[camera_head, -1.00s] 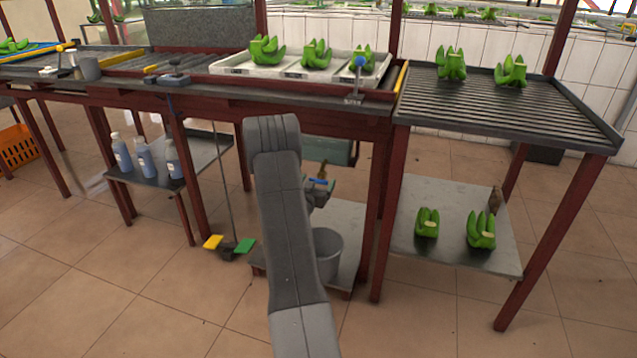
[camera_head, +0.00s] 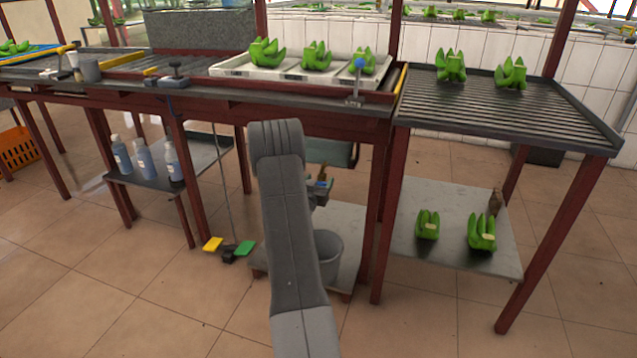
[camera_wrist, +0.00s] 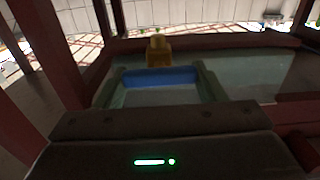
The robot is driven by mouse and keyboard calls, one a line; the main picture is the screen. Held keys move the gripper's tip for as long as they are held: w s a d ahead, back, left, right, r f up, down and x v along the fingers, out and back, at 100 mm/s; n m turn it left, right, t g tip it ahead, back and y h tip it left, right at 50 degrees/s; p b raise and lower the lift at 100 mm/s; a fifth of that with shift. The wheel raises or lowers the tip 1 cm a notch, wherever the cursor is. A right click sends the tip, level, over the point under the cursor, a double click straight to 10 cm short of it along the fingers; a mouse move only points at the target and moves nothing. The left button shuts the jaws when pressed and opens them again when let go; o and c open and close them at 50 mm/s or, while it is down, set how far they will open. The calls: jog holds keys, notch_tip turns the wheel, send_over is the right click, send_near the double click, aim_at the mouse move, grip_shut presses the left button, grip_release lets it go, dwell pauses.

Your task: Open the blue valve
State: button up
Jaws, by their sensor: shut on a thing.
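The blue valve handle (camera_wrist: 160,78) shows in the wrist view as a blue bar in front of a brass-yellow valve body (camera_wrist: 158,50). My gripper (camera_wrist: 157,74) has a pale green finger on each side of the bar and is shut on it. In the head view the valve body (camera_head: 322,177) is small, below the teal tank (camera_head: 335,153). My gripper (camera_head: 321,187) is around the handle there. My arm hides part of the tank, and the handle's exact angle is hard to tell.
A grey bucket (camera_head: 329,248) stands on a low shelf (camera_head: 352,225) below the valve. Red table legs (camera_head: 380,205) rise close to the right. A squeegee-like tool with yellow and green ends (camera_head: 228,248) stands left of my arm. The floor in front is clear.

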jog(key=n+p, duration=0.1)
jog(key=n, duration=0.3)
jog(key=shift+a+n, duration=0.15)
jog(key=shift+n, duration=0.15)
jog(key=n+p, duration=0.1)
jog(key=n, duration=0.3)
jog(key=shift+w+a+n, duration=0.1)
jog(key=shift+n, duration=0.2)
jog(key=n+p, duration=0.1)
jog(key=n, duration=0.3)
jog(key=shift+a+f, duration=0.1)
jog(key=shift+f, duration=0.1)
jog(key=shift+f+n+p, duration=0.15)
jog(key=shift+n+p, duration=0.4)
jog(key=shift+n, duration=1.65)
jog(key=o, duration=1)
